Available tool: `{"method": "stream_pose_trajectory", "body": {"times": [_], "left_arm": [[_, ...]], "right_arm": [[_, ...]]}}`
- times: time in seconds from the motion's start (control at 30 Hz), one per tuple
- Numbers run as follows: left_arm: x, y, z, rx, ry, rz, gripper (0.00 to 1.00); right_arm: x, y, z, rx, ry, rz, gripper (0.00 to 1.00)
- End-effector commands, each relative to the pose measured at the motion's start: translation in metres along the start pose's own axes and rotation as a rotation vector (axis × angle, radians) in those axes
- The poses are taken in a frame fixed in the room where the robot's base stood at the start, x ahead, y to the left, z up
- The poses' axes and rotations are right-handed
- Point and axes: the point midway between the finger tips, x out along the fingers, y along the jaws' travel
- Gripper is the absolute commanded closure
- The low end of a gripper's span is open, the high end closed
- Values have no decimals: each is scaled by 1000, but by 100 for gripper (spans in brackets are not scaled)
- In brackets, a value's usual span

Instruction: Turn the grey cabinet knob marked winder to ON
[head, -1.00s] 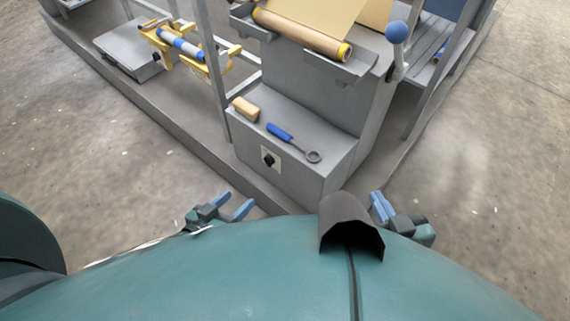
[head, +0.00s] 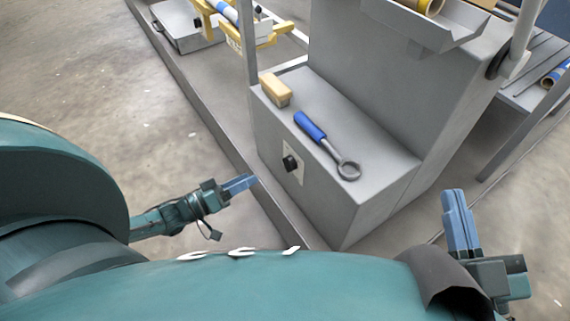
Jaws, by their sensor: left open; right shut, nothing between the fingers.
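A black knob (head: 290,163) sits on a pale plate (head: 295,176) on the front face of the grey cabinet (head: 330,201). Any lettering on the plate is too small to read, and I cannot tell the knob's setting. My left gripper (head: 247,184) is left of the knob, apart from it, with its blue fingers pointing toward the cabinet. It is open and empty. My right gripper (head: 455,200) is to the right of the cabinet, shut and empty, fingers pointing up in the picture.
A blue-handled ring wrench (head: 327,143) and a tan block (head: 275,90) lie on the cabinet top. A grey upright post (head: 250,45) stands at its left corner. A low base edge (head: 215,130) runs along the floor. Bare floor (head: 110,110) lies to the left.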

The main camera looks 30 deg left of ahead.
Motion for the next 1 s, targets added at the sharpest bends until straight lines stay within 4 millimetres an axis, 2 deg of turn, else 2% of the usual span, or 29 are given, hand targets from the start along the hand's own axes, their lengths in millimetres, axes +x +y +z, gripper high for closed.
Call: {"method": "stream_pose_trajectory", "body": {"times": [0.3, 0.5, 0.7, 0.97, 1.0], "left_arm": [[69, -1, 2, 2, 3, 5, 43], [99, -1, 2, 2, 1, 3, 43], [112, 0, 1, 2, 0, 1, 43], [112, 1, 0, 1, -1, -1, 43], [112, 1, 1, 1, -1, -1, 46]], "right_arm": [[12, 9, -21, -116, 182, -20, 100], [16, 12, -35, -178, 277, -30, 100], [17, 13, -43, -203, 319, -34, 100], [18, 13, -44, -205, 323, -34, 100], [18, 13, -44, -205, 323, -34, 100]]}}
